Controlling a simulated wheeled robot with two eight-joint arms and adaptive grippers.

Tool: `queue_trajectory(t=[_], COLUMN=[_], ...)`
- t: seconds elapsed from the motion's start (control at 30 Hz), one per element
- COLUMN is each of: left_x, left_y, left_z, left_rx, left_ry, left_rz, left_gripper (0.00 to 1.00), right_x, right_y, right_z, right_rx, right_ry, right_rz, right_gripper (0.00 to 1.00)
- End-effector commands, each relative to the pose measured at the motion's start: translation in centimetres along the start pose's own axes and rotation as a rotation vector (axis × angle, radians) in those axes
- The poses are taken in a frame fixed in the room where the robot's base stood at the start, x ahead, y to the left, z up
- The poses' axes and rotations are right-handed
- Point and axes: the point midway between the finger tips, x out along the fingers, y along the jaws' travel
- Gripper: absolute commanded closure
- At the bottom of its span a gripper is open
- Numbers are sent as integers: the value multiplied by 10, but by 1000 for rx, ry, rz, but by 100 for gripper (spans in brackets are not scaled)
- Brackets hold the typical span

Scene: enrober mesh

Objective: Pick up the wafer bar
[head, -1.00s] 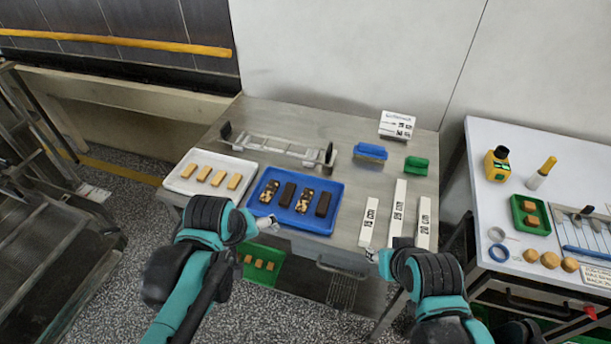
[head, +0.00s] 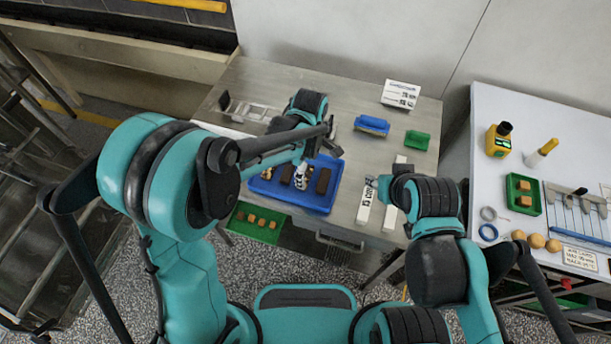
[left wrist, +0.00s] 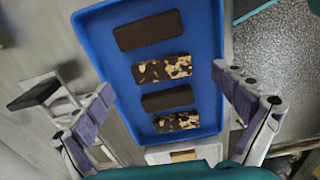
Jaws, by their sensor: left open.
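Pale tan bars, which look like wafer bars, lie in a white tray; one tan bar (left wrist: 183,156) shows at the bottom of the left wrist view. The white tray (left wrist: 155,157) is mostly hidden by my left arm in the head view. Beside it, the blue tray (left wrist: 211,30) holds plain dark bars (left wrist: 149,31) and nut-flecked dark bars (left wrist: 162,69). My left gripper (left wrist: 162,82) is open and empty, with its fingers to either side of the blue tray in its view. My right gripper (head: 378,184) is by the white length strips; its jaws are too small to read.
A metal rack (head: 246,110), a blue block (head: 372,125) and a green tray (head: 417,140) stand farther back on the steel table. Labelled white strips (head: 366,203) lie at right. A green bin (head: 256,222) is below the front edge. A white side table (head: 540,130) is at right.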

Motion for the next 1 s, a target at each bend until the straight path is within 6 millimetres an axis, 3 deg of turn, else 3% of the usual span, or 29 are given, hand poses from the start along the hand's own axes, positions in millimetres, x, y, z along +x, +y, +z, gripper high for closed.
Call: queue_trajectory(t=[0.2, 0.53, 0.7, 1.0], left_x=[34, 40, 39, 39], left_y=[0, -1, -1, 0], left_z=[-9, -9, -9, -9], left_rx=[1, 1, 1, 1], left_ry=[0, 0, 0, 0], left_rz=[1, 1, 1, 1], left_gripper=[3, 3, 44, 44], right_x=[11, 11, 11, 11], right_y=[0, 0, 0, 0], right_z=[8, 8, 8, 8], right_rx=[0, 0, 0, 0], right_ry=[0, 0, 0, 0], right_rz=[0, 0, 0, 0], right_gripper=[60, 60, 60, 60])
